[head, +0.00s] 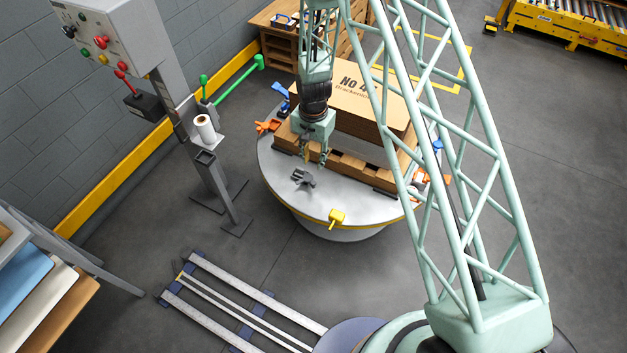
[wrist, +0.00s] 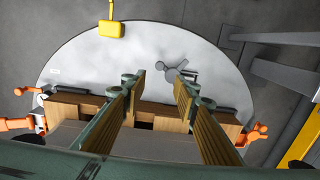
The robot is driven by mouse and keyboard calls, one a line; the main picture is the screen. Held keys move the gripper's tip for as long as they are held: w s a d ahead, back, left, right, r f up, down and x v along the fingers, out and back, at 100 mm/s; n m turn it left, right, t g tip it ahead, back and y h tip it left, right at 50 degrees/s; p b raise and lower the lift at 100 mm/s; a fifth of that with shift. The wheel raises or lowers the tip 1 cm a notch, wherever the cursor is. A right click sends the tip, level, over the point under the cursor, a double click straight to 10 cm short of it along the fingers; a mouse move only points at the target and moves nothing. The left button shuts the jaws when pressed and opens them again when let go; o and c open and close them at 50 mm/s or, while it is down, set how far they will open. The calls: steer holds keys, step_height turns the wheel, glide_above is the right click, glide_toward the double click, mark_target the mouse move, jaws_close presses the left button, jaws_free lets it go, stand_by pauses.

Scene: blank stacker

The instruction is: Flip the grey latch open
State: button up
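The grey latch (head: 303,178) sits on the pale top of the round table, in front of the pallet's near side. In the wrist view the grey latch (wrist: 175,70) shows beyond my fingertips, slightly right of centre. My gripper (head: 315,158) hangs above the pallet's near edge, behind the latch and apart from it. In the wrist view my gripper (wrist: 160,80) has its two ribbed fingers spread with nothing between them. The latch's exact position, open or closed, is too small to tell.
A wooden pallet (head: 354,166) carries a stack of cardboard blanks (head: 357,98) on the round table (head: 275,165). A yellow latch (head: 337,217) sits at the table's front rim. Orange clamps (head: 268,126) stand at the sides. A post with a white roll (head: 205,128) stands left.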

mark_target(314, 182)
steer(key=shift+f+b, duration=0.65)
steer(key=shift+f, duration=6.1)
steer(key=c, duration=0.9)
steer(key=shift+w+d+n, duration=0.1)
steer(key=shift+n, duration=0.2)
steer(key=shift+w+d+n+b, duration=0.25)
steer(key=shift+n+b, duration=0.15)
steer(key=shift+n, duration=0.25)
steer(key=shift+w+d+n+b, duration=0.1)
steer(key=shift+d+n+b, duration=0.1)
steer(key=shift+n+b, duration=0.35)
steer(key=shift+w+d+n+b, duration=0.25)
steer(key=shift+w+n, duration=0.05)
steer(key=shift+n, duration=0.6)
steer(key=shift+w+d+n+b, duration=0.2)
steer(key=shift+w+n+b, duration=0.05)
steer(key=shift+n, duration=0.65)
